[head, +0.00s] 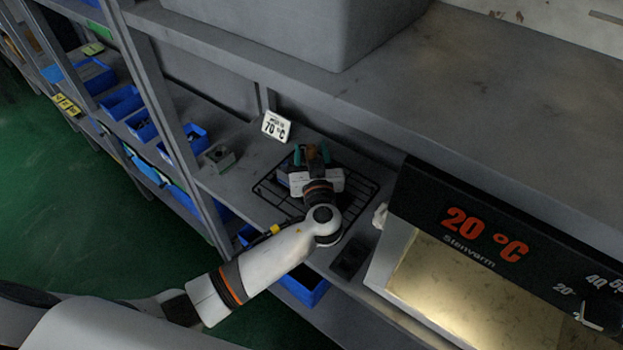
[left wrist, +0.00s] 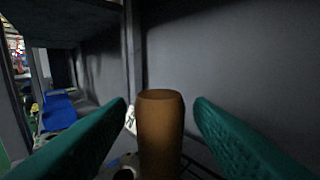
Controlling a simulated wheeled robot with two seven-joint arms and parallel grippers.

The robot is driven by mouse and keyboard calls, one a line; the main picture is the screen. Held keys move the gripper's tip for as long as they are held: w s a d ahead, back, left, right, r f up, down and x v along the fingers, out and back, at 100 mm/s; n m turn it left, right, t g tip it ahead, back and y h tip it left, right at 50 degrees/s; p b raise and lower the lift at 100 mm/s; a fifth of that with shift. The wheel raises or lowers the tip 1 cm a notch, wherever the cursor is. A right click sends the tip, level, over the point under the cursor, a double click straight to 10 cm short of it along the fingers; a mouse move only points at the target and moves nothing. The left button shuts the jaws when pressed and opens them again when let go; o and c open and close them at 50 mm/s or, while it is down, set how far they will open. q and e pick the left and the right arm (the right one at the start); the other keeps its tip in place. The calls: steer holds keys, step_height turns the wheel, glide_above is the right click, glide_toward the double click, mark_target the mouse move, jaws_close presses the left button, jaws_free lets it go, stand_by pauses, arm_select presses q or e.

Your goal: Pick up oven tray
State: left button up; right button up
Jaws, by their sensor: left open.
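The oven tray (head: 361,187) is a black wire rack lying on the grey shelf, left of the oven. My left arm and gripper cover its middle. My left gripper (head: 312,154) is over the tray's far part, its two teal fingers open. An upright brown-orange cylinder (left wrist: 161,130) stands between the fingers in the left wrist view, with a gap on each side. Its lower end is hard to make out, and I cannot tell whether it is fixed to the tray. My right gripper is not in view.
The oven (head: 470,245) with a "20 °C" display stands right of the tray. Blue bins (head: 122,102) line the left. An upper shelf (head: 470,90) overhangs behind.

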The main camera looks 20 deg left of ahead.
arm_select(q)
steer(key=shift+c, duration=0.3)
jaws_close()
steer(key=shift+r, duration=0.15)
